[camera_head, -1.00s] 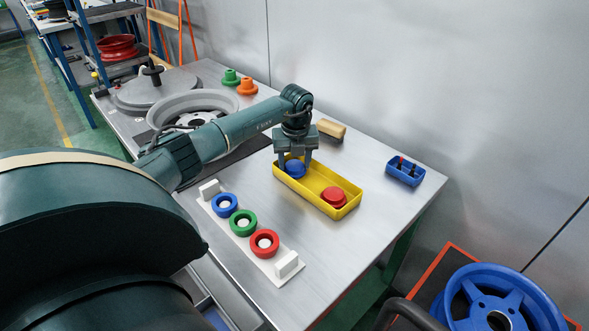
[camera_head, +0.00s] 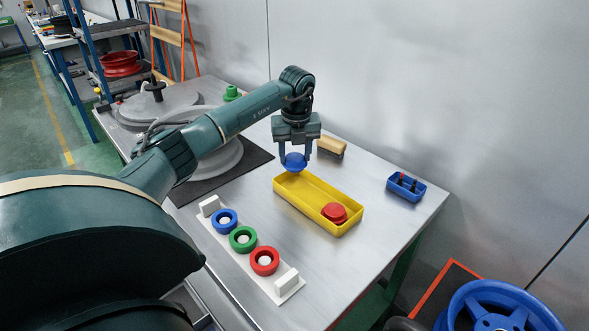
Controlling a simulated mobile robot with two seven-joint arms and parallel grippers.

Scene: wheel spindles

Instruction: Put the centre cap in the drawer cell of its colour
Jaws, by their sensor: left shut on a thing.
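My left gripper (camera_head: 295,161) is shut on a blue centre cap (camera_head: 294,163) and holds it above the far left end of the yellow tray (camera_head: 300,209). A red centre cap (camera_head: 334,212) sits in the near right part of that tray. A drawer under the table's front edge shows only in part at the lower left (camera_head: 193,304), mostly behind my arm; its cells cannot be made out. My right gripper does not show.
A white rack (camera_head: 275,287) with blue, green and red rings stands on the table's front side. A small blue bin (camera_head: 406,187) is at the right and a brush (camera_head: 331,146) behind the tray. A blue wheel (camera_head: 495,308) stands at the lower right.

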